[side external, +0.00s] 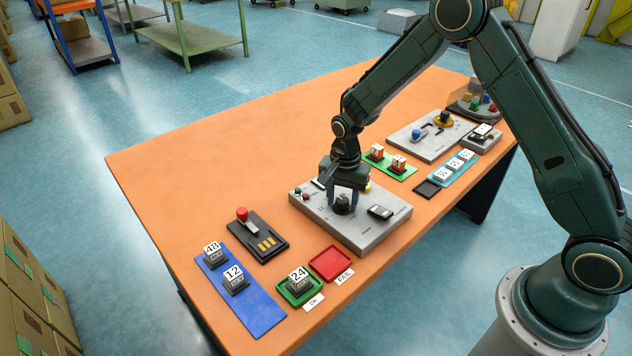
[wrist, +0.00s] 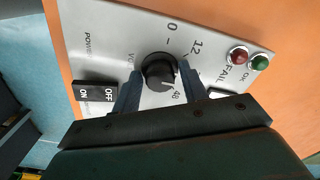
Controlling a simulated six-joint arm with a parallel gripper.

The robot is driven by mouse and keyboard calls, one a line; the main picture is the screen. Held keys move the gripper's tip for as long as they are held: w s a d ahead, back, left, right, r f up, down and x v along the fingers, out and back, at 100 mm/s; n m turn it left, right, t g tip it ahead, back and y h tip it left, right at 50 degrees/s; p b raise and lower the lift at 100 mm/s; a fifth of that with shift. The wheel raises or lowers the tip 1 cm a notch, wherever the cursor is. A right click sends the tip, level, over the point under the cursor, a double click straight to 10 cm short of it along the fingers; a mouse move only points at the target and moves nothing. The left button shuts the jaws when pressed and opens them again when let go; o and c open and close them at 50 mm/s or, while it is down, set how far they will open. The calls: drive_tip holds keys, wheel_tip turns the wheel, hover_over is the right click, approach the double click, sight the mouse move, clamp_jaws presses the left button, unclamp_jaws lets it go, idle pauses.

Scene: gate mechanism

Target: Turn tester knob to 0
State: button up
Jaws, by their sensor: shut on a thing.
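The grey tester box (side external: 372,234) sits on the orange table with its black round knob (side external: 342,205) on top. My gripper (side external: 343,200) points down over the box, with its fingers shut on the knob. In the wrist view the knob (wrist: 158,73) lies between the two finger tips of my gripper (wrist: 159,82). Printed marks 0, 12 and 48 show around the knob, 0 above it and 48 below right. A notch or ridge on the knob seems to face down-right, near the 48; its exact setting is hard to tell.
A black ON/OFF switch (wrist: 97,95) and red (wrist: 239,56) and green (wrist: 260,62) lamps flank the knob. A blue mat (side external: 258,316) with blocks 48 and 12, a green tray (side external: 286,299) with block 24, and a red tray (side external: 331,263) stand nearby.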

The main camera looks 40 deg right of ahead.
drive_tip(key=shift+n, duration=0.5)
drive_tip(key=n, duration=0.3)
drive_tip(key=shift+n, duration=0.3)
drive_tip(key=n, duration=1.3)
drive_tip(key=shift+n, duration=0.3)
drive_tip(key=o, duration=0.7)
